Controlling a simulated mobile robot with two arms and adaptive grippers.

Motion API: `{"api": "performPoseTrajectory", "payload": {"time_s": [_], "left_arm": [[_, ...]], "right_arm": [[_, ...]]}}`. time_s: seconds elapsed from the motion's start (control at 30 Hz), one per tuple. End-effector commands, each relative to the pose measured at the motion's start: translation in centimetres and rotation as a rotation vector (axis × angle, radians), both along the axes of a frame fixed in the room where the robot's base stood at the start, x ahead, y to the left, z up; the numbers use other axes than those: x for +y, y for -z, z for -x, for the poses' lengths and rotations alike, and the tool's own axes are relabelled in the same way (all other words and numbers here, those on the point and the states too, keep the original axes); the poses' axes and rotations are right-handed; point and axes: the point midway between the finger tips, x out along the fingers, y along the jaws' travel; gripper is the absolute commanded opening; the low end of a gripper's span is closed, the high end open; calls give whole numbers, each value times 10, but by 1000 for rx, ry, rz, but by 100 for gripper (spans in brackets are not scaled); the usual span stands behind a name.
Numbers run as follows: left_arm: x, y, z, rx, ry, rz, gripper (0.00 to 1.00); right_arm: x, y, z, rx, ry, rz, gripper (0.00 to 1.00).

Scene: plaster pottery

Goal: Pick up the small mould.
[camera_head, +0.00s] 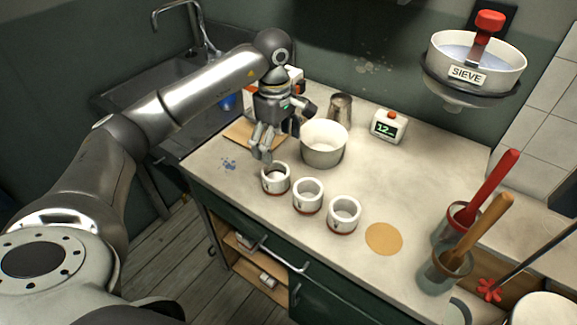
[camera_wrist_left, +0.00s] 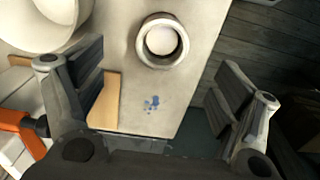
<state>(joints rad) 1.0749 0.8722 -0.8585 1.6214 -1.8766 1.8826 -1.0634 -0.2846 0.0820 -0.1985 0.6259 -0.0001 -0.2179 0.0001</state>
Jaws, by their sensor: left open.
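Three small white round moulds with reddish bases stand in a slanting row along the front of the worktop: a left one (camera_head: 276,187), a middle one (camera_head: 307,203) and a right one (camera_head: 343,221). They look alike in size. My left gripper (camera_head: 262,156) points down just above and behind the left mould, open and empty. In the left wrist view my gripper (camera_wrist_left: 158,90) has its fingers wide apart, and one round mould (camera_wrist_left: 142,48) with a pale inside lies beyond them, between their lines and untouched. My right gripper is in neither view.
A large white bowl (camera_head: 323,155) stands close right of my left gripper, with a metal cup (camera_head: 341,107) and a timer (camera_head: 386,127) behind. A tan disc (camera_head: 384,239) lies right of the moulds. Jars with red and wooden handles stand at right. The worktop's front edge is near the moulds.

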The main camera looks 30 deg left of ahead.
Motion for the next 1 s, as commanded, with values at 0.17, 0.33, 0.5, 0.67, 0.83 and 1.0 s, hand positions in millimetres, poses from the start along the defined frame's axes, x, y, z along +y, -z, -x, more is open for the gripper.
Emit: {"api": "performPoseTrajectory", "payload": {"time_s": [0.17,0.33,0.5,0.67,0.83,1.0], "left_arm": [[4,14,2,10,-2,-11,88],[4,41,2,8,-3,-10,88],[3,55,2,5,-2,-8,88],[5,69,5,9,-2,-9,88],[6,94,5,8,-2,-9,88],[6,107,5,5,-2,-8,88]], "right_arm": [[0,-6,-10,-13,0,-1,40],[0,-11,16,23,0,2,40],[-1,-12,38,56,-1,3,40],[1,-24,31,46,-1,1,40],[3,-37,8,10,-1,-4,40],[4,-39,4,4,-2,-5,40]]}}
